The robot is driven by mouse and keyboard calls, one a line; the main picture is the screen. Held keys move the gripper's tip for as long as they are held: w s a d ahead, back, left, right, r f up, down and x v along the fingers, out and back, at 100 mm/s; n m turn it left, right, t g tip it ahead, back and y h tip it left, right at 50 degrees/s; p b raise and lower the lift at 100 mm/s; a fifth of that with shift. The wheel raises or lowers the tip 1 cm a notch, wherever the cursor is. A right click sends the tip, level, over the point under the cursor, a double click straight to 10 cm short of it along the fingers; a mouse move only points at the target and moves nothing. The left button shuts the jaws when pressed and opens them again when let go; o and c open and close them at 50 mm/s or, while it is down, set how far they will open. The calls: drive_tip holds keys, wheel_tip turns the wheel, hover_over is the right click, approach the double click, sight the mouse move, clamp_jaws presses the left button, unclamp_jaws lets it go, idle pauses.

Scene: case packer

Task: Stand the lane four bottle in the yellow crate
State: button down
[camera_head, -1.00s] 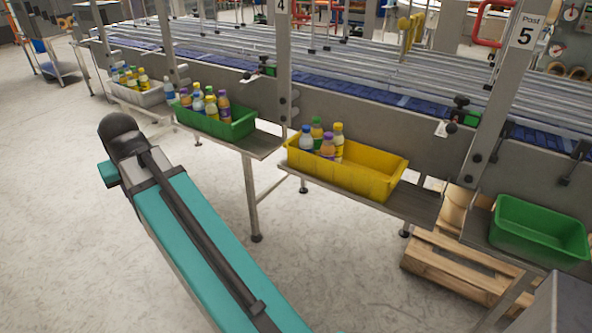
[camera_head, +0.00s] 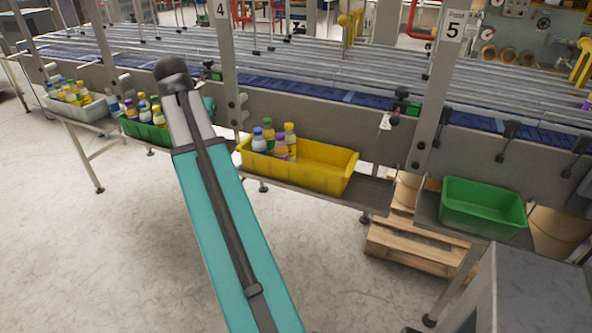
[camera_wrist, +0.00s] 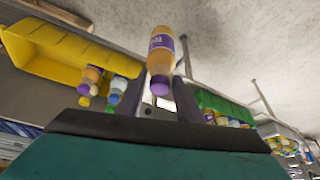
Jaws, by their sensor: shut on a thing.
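My gripper (camera_wrist: 160,98) is shut on an amber bottle (camera_wrist: 161,55) with a purple label and purple cap, seen in the wrist view; the cap points toward my wrist. The gripper is hidden behind my arm in the head view. The yellow crate (camera_head: 327,173) sits on a shelf right of post 4. Several bottles (camera_head: 280,146) stand at its left end, with blue, green, purple and yellow caps. The right part of the crate is empty. In the wrist view the yellow crate (camera_wrist: 38,58) is left of the held bottle and apart from it.
A green crate (camera_head: 148,133) with bottles stands left of post 4 (camera_head: 226,60), partly behind my arm. A grey crate (camera_head: 88,112) with bottles is farther left. An empty green crate (camera_head: 483,209) stands right of post 5 (camera_head: 440,90). Conveyor lanes run behind.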

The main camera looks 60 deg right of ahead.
drive_tip(key=s+d+r+m+g, duration=0.1)
drive_tip(key=s+d+r+m, duration=0.2)
drive_tip(key=s+d, duration=0.4)
drive_tip(key=s+d+r+m+g+p, duration=0.1)
drive_tip(key=s+d+r+m+g, duration=0.1)
drive_tip(key=s+d, duration=0.6)
drive_tip(key=s+d+r+m+g+p, duration=0.1)
drive_tip(key=s+d+r+m, duration=0.4)
drive_tip(key=s, duration=0.9)
drive_tip(key=d+m, duration=0.1)
drive_tip(key=d, duration=0.2)
drive_tip(key=shift+s+d, duration=0.25)
drive_tip(key=shift+s, duration=0.05)
drive_tip(key=shift+f, duration=0.1)
wheel_tip(320, 180, down, 14)
drive_tip(key=p, duration=0.4)
drive_tip(key=shift+p, duration=0.3)
drive_tip(key=shift+f+p, duration=0.6)
drive_tip(key=shift+f, duration=1.45)
drive_tip(key=c, duration=1.2)
unclamp_jaws()
